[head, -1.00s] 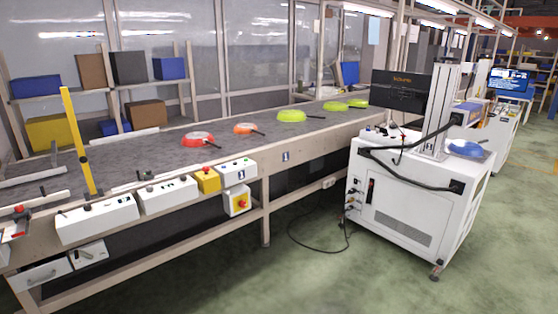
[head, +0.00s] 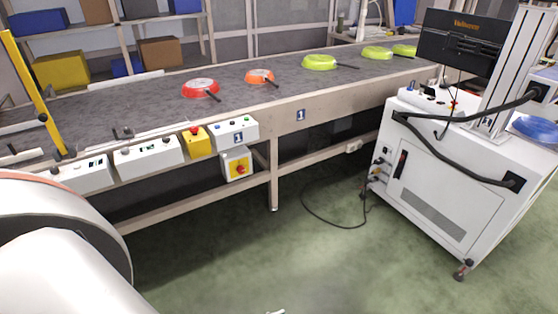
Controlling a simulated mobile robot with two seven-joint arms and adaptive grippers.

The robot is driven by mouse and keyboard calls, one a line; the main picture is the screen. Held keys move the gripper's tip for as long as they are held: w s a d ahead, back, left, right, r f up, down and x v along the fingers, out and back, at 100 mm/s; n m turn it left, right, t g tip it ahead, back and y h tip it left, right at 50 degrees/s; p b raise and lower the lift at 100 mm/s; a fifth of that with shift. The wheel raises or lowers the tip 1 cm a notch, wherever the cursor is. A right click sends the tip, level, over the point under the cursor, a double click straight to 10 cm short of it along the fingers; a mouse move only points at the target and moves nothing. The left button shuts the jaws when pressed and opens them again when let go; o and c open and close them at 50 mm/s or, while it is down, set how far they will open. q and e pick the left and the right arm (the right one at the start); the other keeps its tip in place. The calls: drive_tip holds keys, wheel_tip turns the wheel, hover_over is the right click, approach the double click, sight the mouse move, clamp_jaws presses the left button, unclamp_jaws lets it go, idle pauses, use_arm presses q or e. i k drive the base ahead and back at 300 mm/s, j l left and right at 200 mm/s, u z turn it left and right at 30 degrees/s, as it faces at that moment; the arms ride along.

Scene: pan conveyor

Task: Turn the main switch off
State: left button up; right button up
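A grey-white switch box (head: 236,162) with a red rotary knob on a yellow plate (head: 240,169) hangs below the conveyor's front edge; it looks like the main switch. The knob's setting is too small to tell. A large white link of my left arm fills the lower left corner, in front of and left of the box. Nothing covers the switch box.
A yellow emergency-stop box (head: 195,142) and white control boxes (head: 148,156) line the conveyor (head: 140,101) edge, which carries red, orange and green pans. A white cabinet (head: 440,190) stands at right, a black cable (head: 320,214) on the floor. The green floor between is open.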

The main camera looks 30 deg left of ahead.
sight(241, 169)
drive_tip(key=i+u, duration=0.2)
drive_tip(key=i, duration=0.25)
drive_tip(key=i+l+u, duration=0.25)
drive_tip(key=i, duration=0.15)
drive_tip(key=i+l+u, duration=0.2)
drive_tip(key=i, duration=0.2)
drive_tip(key=i+l+u, duration=0.15)
drive_tip(key=u, duration=0.2)
drive_tip(key=i+l+u, duration=0.2)
drive_tip(key=u, duration=0.15)
drive_tip(key=i+l+u, duration=0.45)
drive_tip(key=l+u, duration=0.15)
drive_tip(key=i+l+u, duration=0.1)
drive_tip(key=l+u, duration=0.15)
drive_tip(key=l, duration=0.2)
